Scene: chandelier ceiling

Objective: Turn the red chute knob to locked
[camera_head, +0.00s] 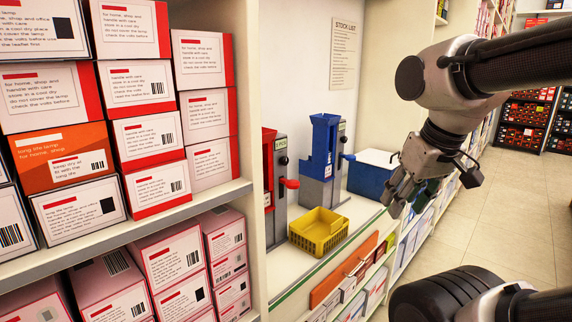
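The red chute (268,158) stands in the shelf bay left of centre, partly hidden by the shelf's upright. A grey post (280,205) stands at its right side. The red knob (290,183) sticks out to the right from this post. A small green-edged label is at the post's top; its text is too small to read surely. My gripper (401,200) hangs in the air at the right, in front of the shelf and well apart from the red knob. Its fingers look spread and hold nothing that I can see.
A blue chute (322,150) with a blue knob (348,157) stands right of the red one. A yellow basket (319,232) sits in front of them on the white shelf. A blue bin (371,172) is further right. Boxes (205,115) fill the left shelves. The aisle floor (500,205) is clear.

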